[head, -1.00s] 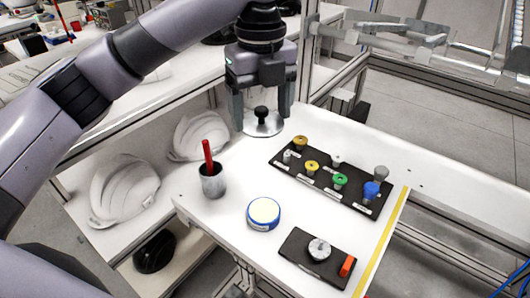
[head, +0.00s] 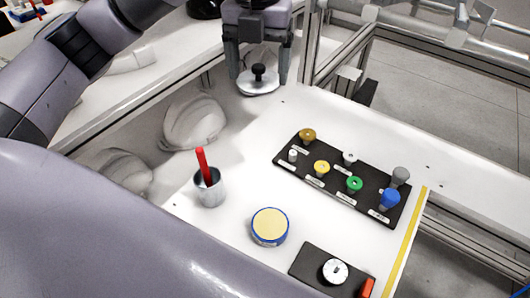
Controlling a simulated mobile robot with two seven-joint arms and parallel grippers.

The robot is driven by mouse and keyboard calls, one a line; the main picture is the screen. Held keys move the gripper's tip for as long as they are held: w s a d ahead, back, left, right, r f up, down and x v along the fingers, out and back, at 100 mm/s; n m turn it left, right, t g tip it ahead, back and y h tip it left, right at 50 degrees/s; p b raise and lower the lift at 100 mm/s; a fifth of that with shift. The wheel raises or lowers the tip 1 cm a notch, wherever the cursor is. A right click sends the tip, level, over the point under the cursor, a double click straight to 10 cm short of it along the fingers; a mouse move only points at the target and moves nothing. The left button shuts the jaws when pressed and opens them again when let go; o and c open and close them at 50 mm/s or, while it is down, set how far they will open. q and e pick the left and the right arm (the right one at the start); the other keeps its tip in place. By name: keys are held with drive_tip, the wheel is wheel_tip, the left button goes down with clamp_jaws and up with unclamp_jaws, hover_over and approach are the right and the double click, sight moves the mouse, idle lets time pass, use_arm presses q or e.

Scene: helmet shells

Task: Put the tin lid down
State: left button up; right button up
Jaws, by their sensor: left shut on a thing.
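The tin lid (head: 259,87) is a round silver disc with a black knob, seen near the far left end of the white table. My left gripper (head: 258,78) points down with one finger on each side of the lid and is shut on it. I cannot tell whether the lid touches the table top or hangs just above it. A round blue tin with a pale yellow top (head: 270,226) stands apart from it, nearer the front of the table. My right gripper is not in view.
A black rack (head: 318,187) holds several coloured knobs. A metal cup (head: 210,190) with a red tool stands left of the blue tin. A black plate (head: 310,268) with a white dial lies in front. White helmet shells (head: 194,122) sit below left. Bare table (head: 250,150) lies between.

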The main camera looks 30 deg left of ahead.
use_arm(q)
drive_tip(key=shift+f, duration=0.35)
wheel_tip(320, 180, down, 19)
drive_tip(key=shift+f+b, duration=0.1)
drive_tip(key=shift+b, duration=0.65)
drive_tip(key=shift+f, duration=0.35)
drive_tip(key=shift+f, duration=0.3)
drive_tip(key=o, duration=0.9)
drive_tip(key=shift+r, duration=0.15)
